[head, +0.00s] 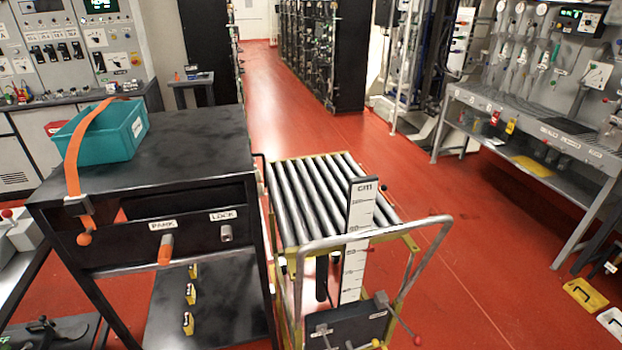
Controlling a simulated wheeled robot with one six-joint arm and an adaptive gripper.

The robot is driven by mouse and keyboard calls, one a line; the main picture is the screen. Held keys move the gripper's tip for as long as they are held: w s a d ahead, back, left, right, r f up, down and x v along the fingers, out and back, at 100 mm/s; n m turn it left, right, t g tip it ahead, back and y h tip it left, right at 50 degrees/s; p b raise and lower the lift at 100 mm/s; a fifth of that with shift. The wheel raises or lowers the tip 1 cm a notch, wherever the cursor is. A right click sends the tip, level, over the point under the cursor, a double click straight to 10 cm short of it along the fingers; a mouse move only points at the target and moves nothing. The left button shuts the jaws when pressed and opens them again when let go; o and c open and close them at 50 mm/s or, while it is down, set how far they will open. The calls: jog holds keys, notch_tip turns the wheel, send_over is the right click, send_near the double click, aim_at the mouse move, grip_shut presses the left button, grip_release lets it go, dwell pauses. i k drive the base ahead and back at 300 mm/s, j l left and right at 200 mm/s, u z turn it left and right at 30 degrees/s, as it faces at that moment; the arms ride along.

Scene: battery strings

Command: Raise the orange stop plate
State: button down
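I cannot make out a clear orange stop plate in the head view. The orange parts I see are on or at the dark cart (190,142) at the left. An orange strap (72,165) runs over a teal bin (118,135) and down the cart's front to a grey buckle. An orange handle (165,249) sticks out under the PARK label (163,225). A grey LOCK knob (226,232) is to its right. My gripper is not in view.
A roller-top lift cart (318,186) with a cm scale (357,240) and a curved push rail (375,236) stands right of the dark cart. A grey workbench (540,135) is at the right. Red floor (470,240) is clear between them. Dark racks (325,50) stand behind.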

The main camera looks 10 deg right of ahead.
aim_at(384, 188)
jog(key=i+l+u, duration=0.15)
jog(key=l, duration=0.45)
jog(key=i+l+u, duration=0.15)
jog(key=l, duration=0.45)
jog(key=i+l+u, duration=0.1)
jog(key=i+l, duration=0.2)
jog(key=l, duration=0.35)
jog(key=i+l+u, duration=0.15)
jog(key=l, duration=0.5)
jog(key=l+u, duration=0.15)
jog(key=l, duration=0.5)
jog(key=i+l+u, duration=0.15)
jog(key=l, duration=0.55)
jog(key=k+l, duration=0.15)
jog(key=l, duration=0.2)
jog(key=k+l+u, duration=0.15)
jog(key=l, duration=0.25)
jog(key=k+l, duration=0.15)
jog(key=l, duration=0.2)
jog(key=k, duration=0.5)
jog(key=i+l+u, duration=0.25)
jog(key=i+l, duration=0.6)
jog(key=i, duration=0.15)
